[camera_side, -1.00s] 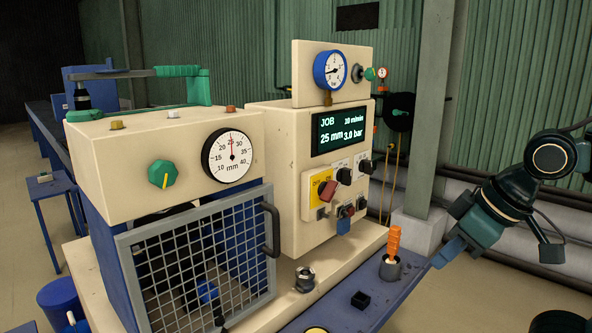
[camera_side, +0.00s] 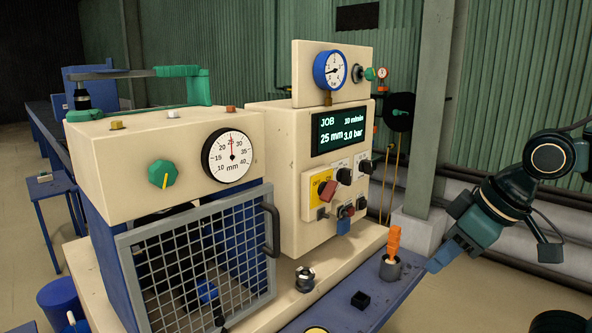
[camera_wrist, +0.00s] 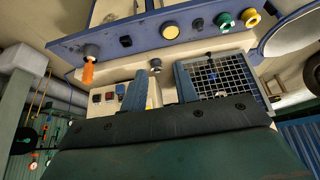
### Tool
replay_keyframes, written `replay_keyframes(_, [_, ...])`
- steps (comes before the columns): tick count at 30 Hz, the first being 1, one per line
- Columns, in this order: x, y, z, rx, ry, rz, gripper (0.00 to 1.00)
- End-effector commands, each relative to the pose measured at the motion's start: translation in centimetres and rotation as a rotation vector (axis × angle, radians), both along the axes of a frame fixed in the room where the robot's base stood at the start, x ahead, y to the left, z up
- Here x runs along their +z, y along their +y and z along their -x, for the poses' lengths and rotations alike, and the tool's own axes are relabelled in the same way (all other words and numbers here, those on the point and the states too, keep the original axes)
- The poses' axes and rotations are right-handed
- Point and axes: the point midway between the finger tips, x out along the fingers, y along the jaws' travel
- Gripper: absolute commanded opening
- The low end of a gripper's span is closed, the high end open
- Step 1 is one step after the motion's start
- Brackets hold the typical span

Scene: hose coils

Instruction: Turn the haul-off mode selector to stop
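The control panel (camera_side: 290,222) of the cream machine carries several small knobs. A red-handled switch (camera_side: 327,191) sits on a yellow plate. Black knobs (camera_side: 366,167) sit to its right, and smaller controls (camera_side: 361,203) sit below. Their labels are too small to read, so I cannot tell which is the haul-off mode selector or where it points. My gripper (camera_side: 438,259) is in the air right of the panel, apart from every control. In the wrist view its two blue fingers (camera_wrist: 160,88) stand apart with nothing between them, and its own body hides part of the panel.
An orange-handled tool (camera_side: 394,239) stands in a cup on the blue ledge (camera_side: 335,313) in front of the panel. A mesh guard door (camera_side: 195,262) with a black handle is at the left. A green post (camera_side: 425,110) rises behind. The air between gripper and panel is clear.

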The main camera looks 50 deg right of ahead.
Motion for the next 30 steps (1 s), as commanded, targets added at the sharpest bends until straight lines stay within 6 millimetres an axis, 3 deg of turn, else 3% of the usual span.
replay_keyframes(8, [0.0, 0.3, -3.1, 0.086, -0.023, 0.013, 0.3])
replay_keyframes(20, [-0.8, 0.2, -12.0, 0.314, -0.148, -0.005, 0.3])
replay_keyframes(30, [-1.6, -2.1, -19.0, 0.422, -0.337, -0.061, 0.3])
